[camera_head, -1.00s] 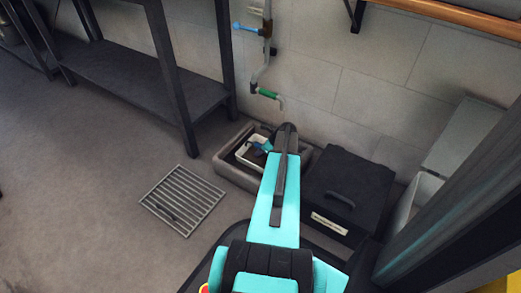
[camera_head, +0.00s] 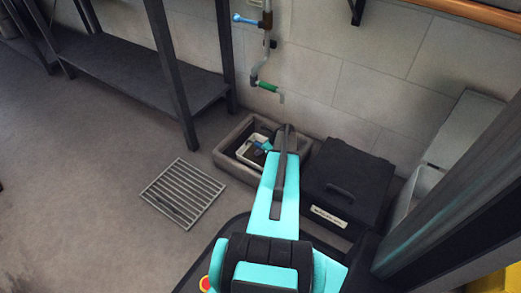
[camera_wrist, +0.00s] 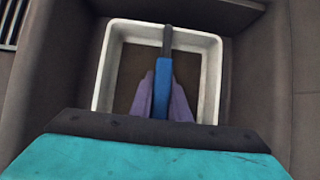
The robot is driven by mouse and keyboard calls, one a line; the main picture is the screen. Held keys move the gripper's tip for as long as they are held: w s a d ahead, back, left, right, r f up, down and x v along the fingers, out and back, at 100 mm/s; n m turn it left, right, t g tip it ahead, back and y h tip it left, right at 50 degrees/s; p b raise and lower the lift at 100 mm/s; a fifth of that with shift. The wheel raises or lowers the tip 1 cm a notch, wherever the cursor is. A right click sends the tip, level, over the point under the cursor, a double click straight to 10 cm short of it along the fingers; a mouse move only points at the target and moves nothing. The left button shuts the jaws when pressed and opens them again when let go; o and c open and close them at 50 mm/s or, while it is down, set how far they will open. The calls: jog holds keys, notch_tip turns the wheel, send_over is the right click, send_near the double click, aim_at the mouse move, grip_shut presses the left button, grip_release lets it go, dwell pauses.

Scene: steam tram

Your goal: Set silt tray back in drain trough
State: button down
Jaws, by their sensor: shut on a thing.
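The silt tray (camera_wrist: 104,75) is a white square tray with a blue grip piece (camera_wrist: 162,88) and a dark inside. My gripper's purple fingers (camera_wrist: 163,100) are closed on the blue piece, seen from above in the wrist view. In the head view the tray (camera_head: 241,155) appears within the walls of the grey-brown drain trough (camera_head: 228,166), at the foot of the tiled wall. The trough also shows around the tray in the wrist view (camera_wrist: 60,80). My arm hides the tray's right part and the fingertips in the head view. Whether the tray touches the trough floor cannot be told.
A black lidded box (camera_head: 345,190) stands close right of the trough. A floor grate (camera_head: 183,193) lies to its front left. The floor at left is clear.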

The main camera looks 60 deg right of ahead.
jog(key=shift+f, duration=0.2)
dwell(0.7)
jog(key=c, duration=1.6)
grip_release()
jog(key=p+v, duration=0.6)
jog(key=v, duration=0.7)
jog(key=shift+s+r, duration=0.2)
jog(key=shift+r, duration=0.15)
